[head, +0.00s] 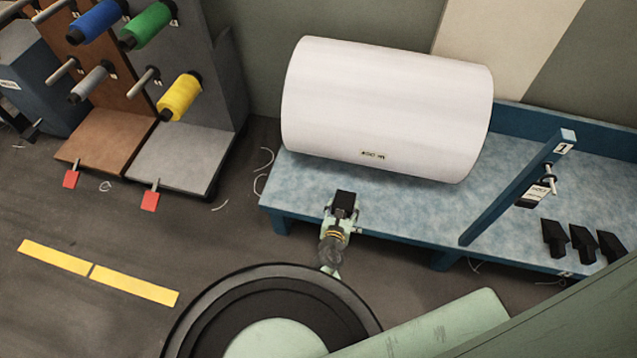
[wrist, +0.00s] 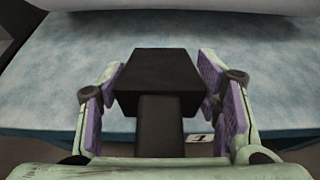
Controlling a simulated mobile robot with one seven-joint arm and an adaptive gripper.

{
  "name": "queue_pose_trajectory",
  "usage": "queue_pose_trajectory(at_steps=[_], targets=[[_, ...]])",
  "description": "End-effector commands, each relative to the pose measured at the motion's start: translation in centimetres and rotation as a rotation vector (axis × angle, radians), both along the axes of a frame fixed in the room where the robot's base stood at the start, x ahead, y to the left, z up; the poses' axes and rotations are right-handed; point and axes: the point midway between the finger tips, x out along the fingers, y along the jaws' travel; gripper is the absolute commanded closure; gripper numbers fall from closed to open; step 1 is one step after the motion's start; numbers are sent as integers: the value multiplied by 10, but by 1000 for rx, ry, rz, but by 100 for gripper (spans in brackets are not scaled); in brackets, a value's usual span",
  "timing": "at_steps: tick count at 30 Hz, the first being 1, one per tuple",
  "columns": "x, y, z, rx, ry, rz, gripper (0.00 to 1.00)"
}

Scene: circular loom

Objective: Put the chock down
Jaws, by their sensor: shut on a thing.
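The black chock (head: 345,199), a wedge-like block with a handle, is held in my gripper (head: 341,213) at the front edge of the blue bench (head: 400,205), in front of the white roll (head: 385,105). In the wrist view the chock (wrist: 158,75) sits between the purple finger pads of my gripper (wrist: 162,95), its handle pointing toward the camera. The gripper is shut on it. The bench top (wrist: 60,80) shows behind and beside the chock. I cannot tell whether the chock's underside touches the bench; its far face is hidden.
Three more black chocks (head: 582,243) stand at the bench's right end, beyond a slanted blue post (head: 515,190) marked 1. Bench top between roll and post is clear. Yarn racks (head: 190,145) with coloured spools stand at left.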

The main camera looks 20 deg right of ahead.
Motion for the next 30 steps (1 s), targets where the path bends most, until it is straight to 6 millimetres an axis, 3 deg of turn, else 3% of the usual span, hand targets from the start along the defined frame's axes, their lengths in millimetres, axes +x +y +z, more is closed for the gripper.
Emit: queue_pose_trajectory(at_steps=[9,15,26,30], targets=[[81,15,-10,-2,-9,6,83],[124,24,-15,-1,-7,5,83],[155,30,-16,0,-6,5,83],[153,30,-39,0,-3,4,83]])
